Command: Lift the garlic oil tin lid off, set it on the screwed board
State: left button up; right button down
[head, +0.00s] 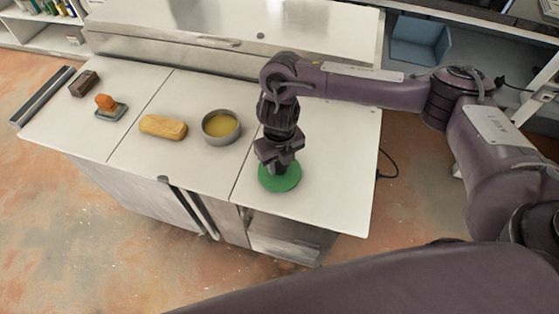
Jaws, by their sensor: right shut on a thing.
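The garlic oil tin (238,133) is a round grey metal tin standing open on the white worktop, with yellow contents showing inside. The lid (280,183) is a green disc to the right of the tin, apart from it. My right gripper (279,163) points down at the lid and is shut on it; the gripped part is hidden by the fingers. The lid is at or just above the right-hand white board (335,175); I cannot tell whether it touches. My left gripper is out of view.
A tan loaf-shaped block (163,127) lies left of the tin. Further left are an orange thing (105,101) on a small grey dish (112,113) and a dark brown block (84,84). A raised steel-fronted ledge (180,48) runs behind. The board right of the lid is clear.

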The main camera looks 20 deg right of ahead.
jog(key=shift+f, duration=0.35)
dwell(0.3)
jog(key=c, duration=0.9)
grip_release()
jog(key=shift+r, duration=0.15)
jog(key=shift+r+p, duration=2.4)
jog(key=shift+r, duration=0.25)
jog(key=shift+r+p, duration=0.45)
jog(key=shift+r, duration=0.75)
